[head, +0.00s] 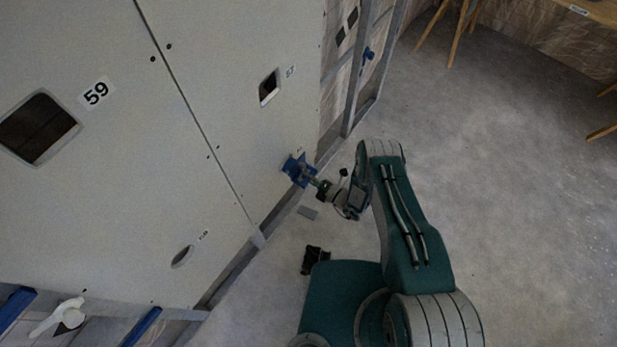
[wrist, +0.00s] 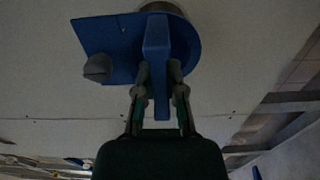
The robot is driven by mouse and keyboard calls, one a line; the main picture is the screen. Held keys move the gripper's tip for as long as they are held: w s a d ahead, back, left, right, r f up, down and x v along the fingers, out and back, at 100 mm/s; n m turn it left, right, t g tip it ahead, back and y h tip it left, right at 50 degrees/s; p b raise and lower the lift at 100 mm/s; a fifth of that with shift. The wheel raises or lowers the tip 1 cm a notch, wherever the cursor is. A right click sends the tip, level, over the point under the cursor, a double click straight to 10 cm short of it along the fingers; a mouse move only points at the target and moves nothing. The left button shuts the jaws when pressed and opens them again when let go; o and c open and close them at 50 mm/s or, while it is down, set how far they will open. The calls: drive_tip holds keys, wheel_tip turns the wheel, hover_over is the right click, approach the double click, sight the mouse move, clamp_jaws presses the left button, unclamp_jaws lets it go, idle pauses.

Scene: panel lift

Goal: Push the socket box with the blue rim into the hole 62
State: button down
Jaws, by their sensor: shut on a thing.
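The socket box with the blue rim (wrist: 110,40) shows in the wrist view as a blue plate with a rounded part and an upright blue fin. My gripper (wrist: 160,78) is shut on the fin, one finger on each side. In the head view the blue piece (head: 293,166) is at the low right part of the grey panel, with my gripper (head: 316,186) just right of it. It looks flat against or very near the panel. It covers the spot behind it, so I cannot see hole 62 or how deep the box sits. A small label above it is unreadable.
The large panel (head: 215,60) has other openings: a big one by label 59 (head: 38,128), a small square (head: 269,88) and an oval (head: 182,256). A grey knob (wrist: 97,68) shows beside the fin. A metal frame edge (head: 235,272) runs below.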

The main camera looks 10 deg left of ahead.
sight(299, 171)
drive_tip(key=shift+x, duration=2.55)
idle(0.7)
idle(0.4)
drive_tip(key=c, duration=0.7)
unclamp_jaws()
drive_tip(key=shift+d, duration=0.1)
drive_tip(key=shift+o, duration=0.2)
